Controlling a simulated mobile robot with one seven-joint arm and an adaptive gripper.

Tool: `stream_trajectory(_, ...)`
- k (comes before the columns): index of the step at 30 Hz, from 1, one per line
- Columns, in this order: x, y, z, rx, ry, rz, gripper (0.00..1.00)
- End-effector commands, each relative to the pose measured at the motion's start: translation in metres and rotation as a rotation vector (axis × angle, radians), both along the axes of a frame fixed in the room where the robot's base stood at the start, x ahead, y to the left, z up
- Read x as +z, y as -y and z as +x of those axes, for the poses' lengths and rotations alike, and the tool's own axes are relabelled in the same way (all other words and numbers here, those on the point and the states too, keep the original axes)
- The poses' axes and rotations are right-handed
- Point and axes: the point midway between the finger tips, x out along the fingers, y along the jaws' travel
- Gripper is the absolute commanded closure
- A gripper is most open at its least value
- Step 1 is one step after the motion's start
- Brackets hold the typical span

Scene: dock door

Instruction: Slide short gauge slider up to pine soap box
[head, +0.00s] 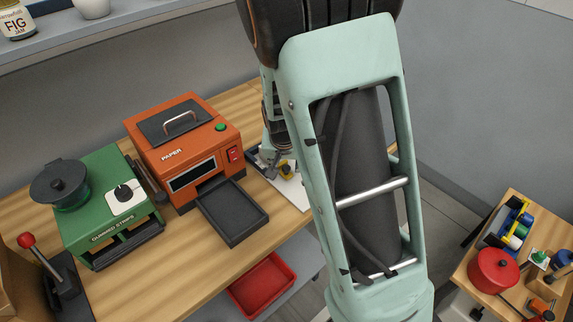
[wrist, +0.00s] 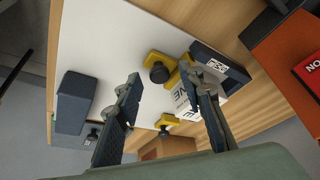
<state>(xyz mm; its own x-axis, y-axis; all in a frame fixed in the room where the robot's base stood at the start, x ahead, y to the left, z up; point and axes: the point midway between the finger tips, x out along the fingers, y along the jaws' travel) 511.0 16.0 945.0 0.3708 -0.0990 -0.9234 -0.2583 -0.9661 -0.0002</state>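In the wrist view a yellow slider with a black knob (wrist: 158,72) sits on a white board (wrist: 105,40). A smaller yellow slider with a dark knob (wrist: 167,120) is lower down. I cannot tell for sure which is the short gauge slider. A white box with partly hidden dark lettering ending in "NE" (wrist: 181,100), likely the pine soap box, stands beside the upper slider, partly behind my right finger. My gripper (wrist: 160,73) is open, its fingertips on either side of the upper knob in the picture; contact cannot be told. In the head view my arm hides most of this.
A dark block with a white label (wrist: 222,68) lies against the box's upper end. A blue-grey block (wrist: 74,102) stands at the board's left. An orange machine (head: 185,140) with a black tray (head: 232,212) stands left of the board (head: 292,190). A green machine (head: 108,210) is farther left.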

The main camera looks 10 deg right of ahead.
Motion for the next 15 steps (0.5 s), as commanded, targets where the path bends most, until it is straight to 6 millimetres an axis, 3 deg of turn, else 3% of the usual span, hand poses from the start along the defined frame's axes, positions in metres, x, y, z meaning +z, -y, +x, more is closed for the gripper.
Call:
stream_trajectory(8,0.001,0.000,-0.001,0.000,0.000,0.000,0.64)
stream_trajectory(15,0.023,-0.004,-0.009,0.003,0.003,0.002,0.64)
